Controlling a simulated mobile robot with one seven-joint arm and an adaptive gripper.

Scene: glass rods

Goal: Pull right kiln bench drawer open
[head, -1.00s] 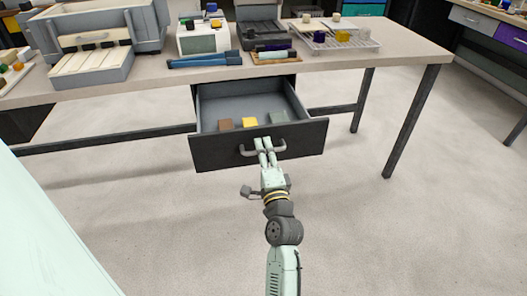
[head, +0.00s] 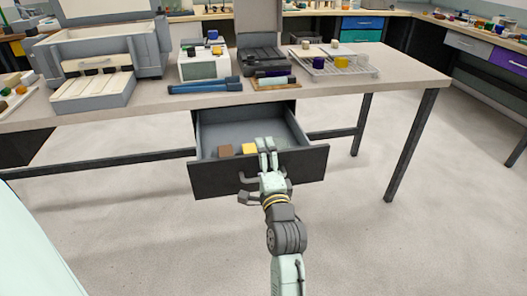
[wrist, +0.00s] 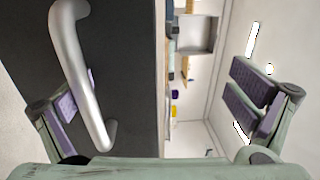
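The right kiln bench drawer (head: 213,180) stands pulled out under the bench top, its inside showing. Its curved grey handle (head: 246,178) is partly hidden behind my gripper (head: 266,147) in the head view. There the fingertips overlap the top of the drawer front. In the wrist view, my gripper (wrist: 160,100) is open with its fingers wide apart. The metal handle (wrist: 75,65) and dark drawer front (wrist: 125,70) fill the left side, with the handle crossing in front of the left finger. The right finger is clear of the handle. I cannot tell whether anything touches.
A brown block (head: 225,151) and a yellow block (head: 249,149) lie in the drawer. The bench top (head: 415,80) holds blue rods (head: 205,86), a white box device (head: 204,65) and a wire rack (head: 340,70). The floor in front is clear.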

